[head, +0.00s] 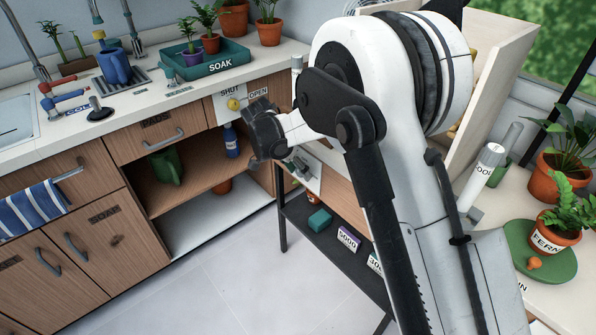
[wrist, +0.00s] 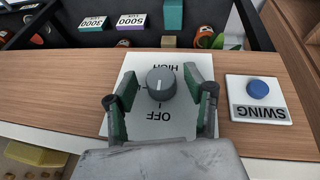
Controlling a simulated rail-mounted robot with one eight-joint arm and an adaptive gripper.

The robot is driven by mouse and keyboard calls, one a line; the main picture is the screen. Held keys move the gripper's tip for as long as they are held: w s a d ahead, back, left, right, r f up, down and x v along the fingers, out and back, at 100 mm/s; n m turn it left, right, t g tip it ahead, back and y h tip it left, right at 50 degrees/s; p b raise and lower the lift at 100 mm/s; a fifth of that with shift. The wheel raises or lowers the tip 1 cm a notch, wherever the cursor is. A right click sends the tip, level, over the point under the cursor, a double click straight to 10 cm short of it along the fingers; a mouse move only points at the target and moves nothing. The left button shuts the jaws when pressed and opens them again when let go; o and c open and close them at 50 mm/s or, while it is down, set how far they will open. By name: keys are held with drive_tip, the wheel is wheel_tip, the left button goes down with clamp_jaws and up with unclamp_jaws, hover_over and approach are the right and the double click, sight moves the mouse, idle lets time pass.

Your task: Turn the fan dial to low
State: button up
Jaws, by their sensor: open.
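The grey round fan dial (wrist: 161,83) sits on a white plate (wrist: 140,125) in the wrist view. The plate's lettering is upside down there, with HIGH beyond the dial and OFF on the near side; other marks are partly hidden. A short pale line shows on the dial's face; I cannot tell surely which label it indicates. My gripper (wrist: 161,88) is open, with one green-padded finger on each side of the dial. I cannot tell whether either finger touches it. In the head view my gripper (head: 268,132) is seen from behind, above the bench front.
A SWING plate (wrist: 258,112) with a blue button (wrist: 257,89) lies close to the right of the dial plate. A dark shelf (wrist: 70,38) with labelled boxes lies beyond. In the head view, a yellow SHUT/OPEN knob (head: 234,104) is near my gripper.

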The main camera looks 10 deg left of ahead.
drive_tip(key=c, duration=1.1)
drive_tip(key=shift+y, duration=0.3)
drive_tip(key=t+y, duration=0.1)
drive_tip(key=t+y+b, duration=0.1)
drive_tip(key=shift+s+d+f+m+y, duration=0.1)
drive_tip(key=shift+s+d+m+y, duration=0.1)
drive_tip(key=shift+m+y, duration=0.15)
drive_tip(key=t+y+b, duration=0.1)
drive_tip(key=m+t+y+b, duration=0.1)
drive_tip(key=t+y+b, duration=0.1)
drive_tip(key=shift+d+f, duration=0.1)
drive_tip(key=shift+f, duration=0.1)
drive_tip(key=t+y+b, duration=0.1)
drive_tip(key=b, duration=0.1)
drive_tip(key=m+t+y+b, duration=0.1)
drive_tip(key=t+y+b, duration=0.1)
drive_tip(key=b, duration=0.1)
drive_tip(key=shift+s+d+f+m+t+y+b, duration=0.1)
drive_tip(key=shift+f+m+t+y+b, duration=0.2)
drive_tip(key=shift+t+y, duration=0.1)
drive_tip(key=shift+r+m+t+y+b, duration=0.15)
drive_tip(key=shift+m+t+y+b, duration=0.3)
drive_tip(key=shift+t+y+b, duration=0.6)
drive_tip(key=shift+t, duration=0.35)
